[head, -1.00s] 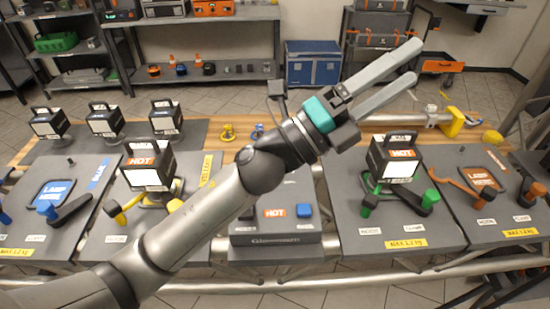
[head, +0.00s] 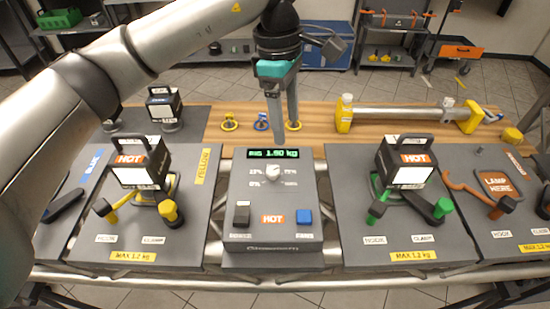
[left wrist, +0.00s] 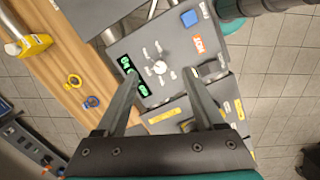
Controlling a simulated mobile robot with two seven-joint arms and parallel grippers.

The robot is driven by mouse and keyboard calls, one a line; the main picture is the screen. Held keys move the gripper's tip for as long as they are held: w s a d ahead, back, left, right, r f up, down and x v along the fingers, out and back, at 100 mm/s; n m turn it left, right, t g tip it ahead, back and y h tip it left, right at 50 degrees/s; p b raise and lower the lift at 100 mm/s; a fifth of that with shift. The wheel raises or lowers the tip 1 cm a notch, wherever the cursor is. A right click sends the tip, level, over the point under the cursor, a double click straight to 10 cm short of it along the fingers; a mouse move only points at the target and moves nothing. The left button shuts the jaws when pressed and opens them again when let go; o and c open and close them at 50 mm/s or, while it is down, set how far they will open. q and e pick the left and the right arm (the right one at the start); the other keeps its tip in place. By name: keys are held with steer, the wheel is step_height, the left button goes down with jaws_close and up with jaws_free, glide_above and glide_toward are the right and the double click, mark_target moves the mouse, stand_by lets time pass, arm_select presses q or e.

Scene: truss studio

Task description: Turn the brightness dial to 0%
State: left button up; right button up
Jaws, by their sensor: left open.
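The brightness dial (head: 272,171) is a small pale knob on the grey control box (head: 272,213) in the middle of the head view. Small percent labels surround it, with the 0% mark (head: 254,184) at its lower left. Its exact pointing direction is too small to tell. My left gripper (head: 280,138) is open, fingers pointing down, above the box's far edge behind the dial. In the left wrist view the dial (left wrist: 160,67) shows beyond and between the open fingers (left wrist: 159,84), apart from them. My right gripper is not seen.
A lit green display (head: 273,154) sits behind the dial. A black switch (head: 241,214) and a blue button (head: 304,216) are in front. Lamps with handles stand on panels either side (head: 143,163) (head: 405,163). Yellow and blue rings (head: 261,122) lie on the wooden strip.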

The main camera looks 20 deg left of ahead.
arm_select(q)
steer(key=a+y, duration=0.1)
steer(key=a, duration=0.2)
glide_toward(273, 170)
step_height(273, 170, down, 9)
steer(key=shift+s+d+r, duration=0.1)
steer(key=shift+s+r, duration=0.05)
steer(key=shift+r, duration=0.05)
jaws_close()
stand_by(0.7)
